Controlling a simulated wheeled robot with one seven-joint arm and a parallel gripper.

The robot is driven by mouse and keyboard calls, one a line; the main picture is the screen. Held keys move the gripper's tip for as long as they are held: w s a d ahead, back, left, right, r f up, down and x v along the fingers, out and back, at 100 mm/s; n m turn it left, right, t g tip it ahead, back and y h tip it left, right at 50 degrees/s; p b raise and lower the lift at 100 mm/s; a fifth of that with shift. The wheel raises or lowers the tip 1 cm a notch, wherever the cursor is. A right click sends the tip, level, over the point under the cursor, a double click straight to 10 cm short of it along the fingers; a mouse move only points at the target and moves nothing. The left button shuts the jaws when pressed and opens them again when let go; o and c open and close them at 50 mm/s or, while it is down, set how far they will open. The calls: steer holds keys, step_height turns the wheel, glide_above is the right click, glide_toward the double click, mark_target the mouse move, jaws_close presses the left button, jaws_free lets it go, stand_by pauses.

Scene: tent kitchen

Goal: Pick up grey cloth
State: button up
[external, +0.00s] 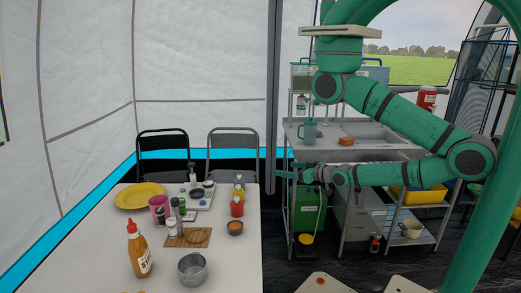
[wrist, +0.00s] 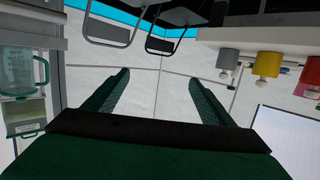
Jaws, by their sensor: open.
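I cannot make out a grey cloth for sure in either view. My gripper (external: 287,174) is in the gap between the white table and the metal sink unit, pointing left toward the table. In the wrist view my gripper (wrist: 162,80) shows two green fingers spread wide apart with nothing between them. The wrist picture appears upside down. The white table (external: 100,222) lies to the left of my gripper, and its top holds many items.
Two chairs (external: 163,149) (external: 233,145) stand behind. The sink unit (external: 370,133) bears a teal mug (external: 308,132).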

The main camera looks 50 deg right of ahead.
stand_by(0.3)
steer(key=c, duration=0.4)
steer(key=shift+w, duration=0.1)
